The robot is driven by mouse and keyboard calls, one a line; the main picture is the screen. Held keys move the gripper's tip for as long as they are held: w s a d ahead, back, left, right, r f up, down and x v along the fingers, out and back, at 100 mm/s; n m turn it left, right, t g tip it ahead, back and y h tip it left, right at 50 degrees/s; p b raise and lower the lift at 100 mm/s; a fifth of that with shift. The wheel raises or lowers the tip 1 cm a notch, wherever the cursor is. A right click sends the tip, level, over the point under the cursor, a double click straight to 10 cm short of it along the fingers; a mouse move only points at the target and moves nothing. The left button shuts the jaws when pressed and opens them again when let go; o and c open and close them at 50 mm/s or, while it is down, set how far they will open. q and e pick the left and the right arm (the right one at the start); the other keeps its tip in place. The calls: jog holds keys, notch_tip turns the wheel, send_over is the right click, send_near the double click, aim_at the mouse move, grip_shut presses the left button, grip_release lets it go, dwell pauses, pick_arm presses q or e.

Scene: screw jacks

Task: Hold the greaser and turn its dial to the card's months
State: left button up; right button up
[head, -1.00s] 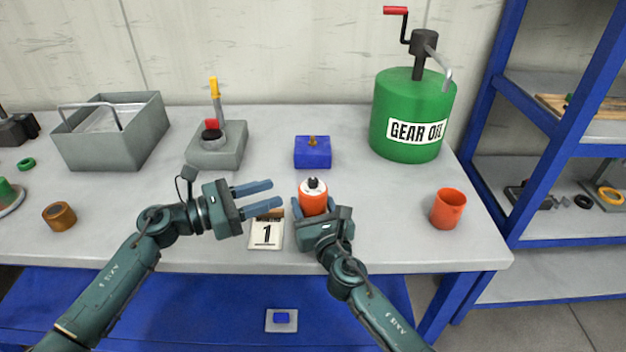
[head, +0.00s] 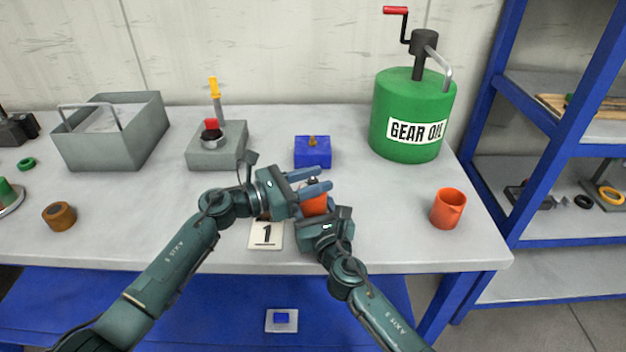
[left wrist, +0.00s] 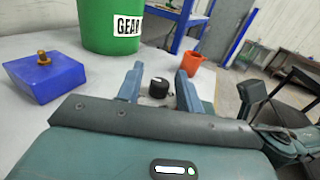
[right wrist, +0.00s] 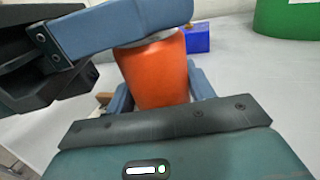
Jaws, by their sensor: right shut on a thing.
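The greaser is an orange cylinder (head: 314,205) standing near the front of the bench; its orange body fills the middle of the right wrist view (right wrist: 155,72). My right gripper (head: 320,212) is shut on its body. My left gripper (head: 322,180) is open, its fingers at the height of the greaser's top. In the left wrist view the black dial (left wrist: 159,87) shows between the two spread fingers, with a gap on each side. The dial's marks are too small to read. The card (head: 266,236) shows "1"; its upper part is hidden behind my left gripper.
A blue block with a brass fitting (head: 312,152) sits behind the greaser. A green gear oil drum (head: 408,115) and an orange cup (head: 448,208) stand to the right. A grey switch box (head: 217,150) and a grey metal bin (head: 120,140) are at left.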

pick_arm(q)
grip_shut()
jog(key=shift+m+g, duration=0.4)
jog(key=shift+g, duration=0.2)
jog(key=shift+f+m+g+h, duration=0.1)
jog(key=shift+m+g+h, duration=0.3)
jog(key=shift+m+g, duration=1)
jog(key=shift+m+g+h, duration=0.4)
jog(key=shift+m+g, duration=0.3)
jog(key=shift+g, duration=1.3)
jog(key=shift+m+g, duration=0.3)
jog(key=shift+g, duration=0.1)
jog(key=shift+m+g, duration=0.3)
jog(key=shift+g, duration=0.2)
jog(key=shift+o, duration=0.6)
grip_release()
